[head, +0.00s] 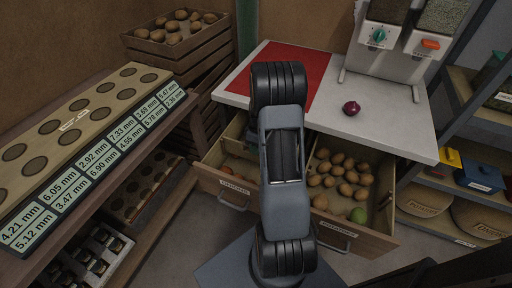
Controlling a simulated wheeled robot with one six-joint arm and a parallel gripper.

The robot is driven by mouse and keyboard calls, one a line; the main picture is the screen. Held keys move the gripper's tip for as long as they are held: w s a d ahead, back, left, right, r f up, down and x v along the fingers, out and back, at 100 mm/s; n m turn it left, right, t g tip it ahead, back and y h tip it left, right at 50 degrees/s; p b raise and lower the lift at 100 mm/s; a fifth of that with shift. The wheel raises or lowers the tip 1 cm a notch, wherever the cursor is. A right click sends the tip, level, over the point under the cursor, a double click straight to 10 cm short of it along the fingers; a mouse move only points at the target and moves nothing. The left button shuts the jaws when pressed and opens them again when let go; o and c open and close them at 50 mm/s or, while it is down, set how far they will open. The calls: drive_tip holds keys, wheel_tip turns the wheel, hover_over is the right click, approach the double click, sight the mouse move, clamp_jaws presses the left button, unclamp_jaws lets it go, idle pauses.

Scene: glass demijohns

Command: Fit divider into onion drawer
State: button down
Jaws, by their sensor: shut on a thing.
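Two pulled-out wooden drawer sections show under the white counter. The left one (222,187) has a front label too small to read surely and some orange things inside. The right one (378,242) holds many potatoes (325,168) and a green round thing (358,214). My arm stands upright in front of them and hides the middle, including where the two sections meet. My gripper is hidden behind the arm. I cannot make out the divider. A red onion (351,108) lies on the counter.
The counter (395,128) carries a red mat (290,65) and a dispenser (390,45). A rack with labelled millimetre sizes (85,150) stands at left, near a potato crate (170,43). Shelves (470,150) with a blue box (480,176) stand at right. Some floor (180,240) is clear.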

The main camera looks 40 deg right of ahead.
drive_tip(key=shift+f, duration=0.45)
idle(0.6)
idle(0.7)
drive_tip(key=c, duration=0.9)
unclamp_jaws()
drive_tip(key=shift+c, duration=0.2)
wheel_tip(320, 180, up, 6)
drive_tip(key=d+p, duration=0.1)
drive_tip(key=p, duration=0.2)
drive_tip(key=shift+w+p, duration=0.25)
drive_tip(key=shift+p, duration=0.1)
wheel_tip(320, 180, up, 14)
drive_tip(key=w+d+p, duration=0.1)
drive_tip(key=d, duration=0.1)
drive_tip(key=shift+w+d+f, duration=0.15)
drive_tip(key=shift+d+f, duration=0.05)
drive_tip(key=shift+f, duration=0.05)
